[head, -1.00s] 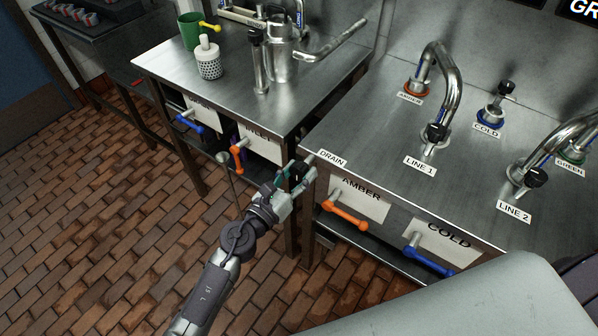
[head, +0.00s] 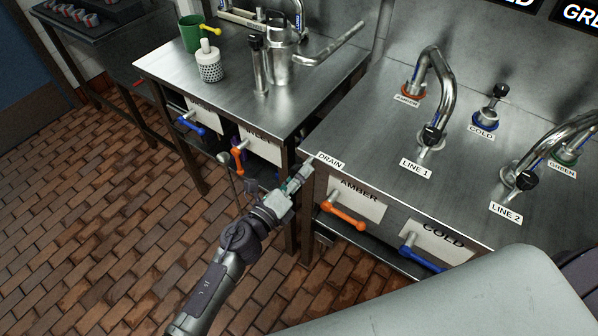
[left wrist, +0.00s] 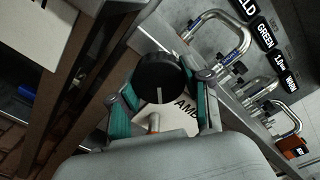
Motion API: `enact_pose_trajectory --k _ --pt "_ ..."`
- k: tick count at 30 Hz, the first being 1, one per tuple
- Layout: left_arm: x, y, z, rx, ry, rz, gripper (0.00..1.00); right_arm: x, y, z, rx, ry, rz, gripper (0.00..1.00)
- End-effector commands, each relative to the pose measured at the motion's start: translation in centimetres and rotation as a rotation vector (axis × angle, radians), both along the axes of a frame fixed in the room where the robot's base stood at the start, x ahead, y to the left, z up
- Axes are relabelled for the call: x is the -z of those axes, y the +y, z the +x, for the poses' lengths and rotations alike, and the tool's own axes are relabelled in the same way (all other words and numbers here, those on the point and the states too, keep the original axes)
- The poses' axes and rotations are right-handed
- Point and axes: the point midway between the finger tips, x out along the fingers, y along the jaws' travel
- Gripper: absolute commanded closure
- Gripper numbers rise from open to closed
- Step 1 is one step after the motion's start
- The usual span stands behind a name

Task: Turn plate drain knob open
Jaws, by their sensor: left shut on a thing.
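A black round drain knob with a white pointer line (left wrist: 160,80) shows in the left wrist view, between my fingers. My left gripper (head: 299,177) is at the left front corner of the right-hand steel counter (head: 390,165), just below the white DRAIN label (head: 330,160). In the left wrist view my left gripper (left wrist: 163,92) has its green-sided fingers on either side of the knob, shut on it. The knob is hidden by the gripper in the head view. My right gripper is not in view.
An orange AMBER lever (head: 343,213) and a blue COLD lever (head: 422,259) stick out from the counter's front, right of my gripper. Another orange lever (head: 238,160) and a blue one (head: 190,124) are on the left table. The brick floor (head: 120,240) is clear.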

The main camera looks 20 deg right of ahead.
Motion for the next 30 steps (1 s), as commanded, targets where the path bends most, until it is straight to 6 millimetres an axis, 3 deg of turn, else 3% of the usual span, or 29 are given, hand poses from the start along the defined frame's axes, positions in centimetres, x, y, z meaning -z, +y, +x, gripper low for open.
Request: enact_pose_trajectory --k 18,30 --pt "-0.2 0.0 0.0 -0.003 0.444 -0.343 0.87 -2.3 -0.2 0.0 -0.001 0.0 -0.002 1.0" --pt "-0.1 0.0 0.0 -0.003 0.601 -0.466 0.87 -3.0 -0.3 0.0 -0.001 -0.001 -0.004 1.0"
